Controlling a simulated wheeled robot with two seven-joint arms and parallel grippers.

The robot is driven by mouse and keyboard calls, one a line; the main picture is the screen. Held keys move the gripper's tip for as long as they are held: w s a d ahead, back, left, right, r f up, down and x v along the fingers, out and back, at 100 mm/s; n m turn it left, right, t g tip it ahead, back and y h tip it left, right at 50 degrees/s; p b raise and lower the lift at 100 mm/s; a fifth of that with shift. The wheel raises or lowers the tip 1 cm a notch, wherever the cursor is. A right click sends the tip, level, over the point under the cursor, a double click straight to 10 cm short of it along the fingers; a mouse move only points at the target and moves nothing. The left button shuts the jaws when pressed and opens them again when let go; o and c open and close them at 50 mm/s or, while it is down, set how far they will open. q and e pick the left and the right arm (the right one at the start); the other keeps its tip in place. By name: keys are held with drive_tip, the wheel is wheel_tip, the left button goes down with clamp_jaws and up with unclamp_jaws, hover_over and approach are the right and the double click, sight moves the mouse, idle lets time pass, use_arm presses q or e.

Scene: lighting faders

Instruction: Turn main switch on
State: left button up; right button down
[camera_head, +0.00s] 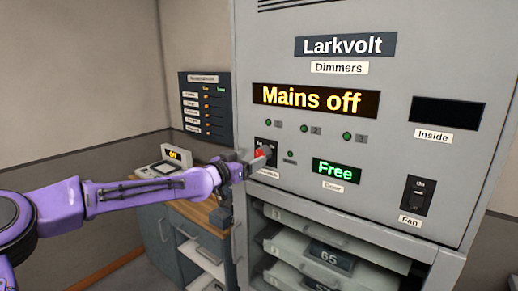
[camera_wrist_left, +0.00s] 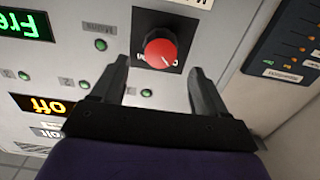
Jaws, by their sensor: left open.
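The main switch is a red rotary knob (camera_wrist_left: 160,50) on a black plate (camera_wrist_left: 146,24), on the grey dimmer cabinet (camera_head: 400,60). The display (camera_head: 316,99) reads "Mains off". My left gripper (camera_wrist_left: 158,78) is open in the left wrist view, its two fingers on either side of and short of the red knob. In the head view my left gripper (camera_head: 250,160) is at the switch, and it hides part of the red knob (camera_head: 262,153). My right gripper is not in view.
A "Free" display (camera_head: 336,170) and a fan switch (camera_head: 417,195) are to the right on the panel. Open drawers (camera_head: 330,240) jut out below. A dark wall board (camera_head: 205,105) and a wooden-topped desk (camera_head: 195,212) stand to the left.

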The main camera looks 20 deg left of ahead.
sight(259, 155)
use_arm(q)
drive_tip(key=p+x, duration=0.1)
drive_tip(key=x, duration=0.3)
drive_tip(key=shift+w+r+p, duration=0.1)
drive_tip(key=shift+w+p, duration=0.1)
drive_tip(key=shift+p, duration=0.1)
drive_tip(key=shift+w+d, duration=0.2)
drive_tip(key=shift+w, duration=0.25)
drive_tip(key=c, duration=1.1)
drive_tip(key=shift+o, duration=0.2)
drive_tip(key=shift+f, duration=0.2)
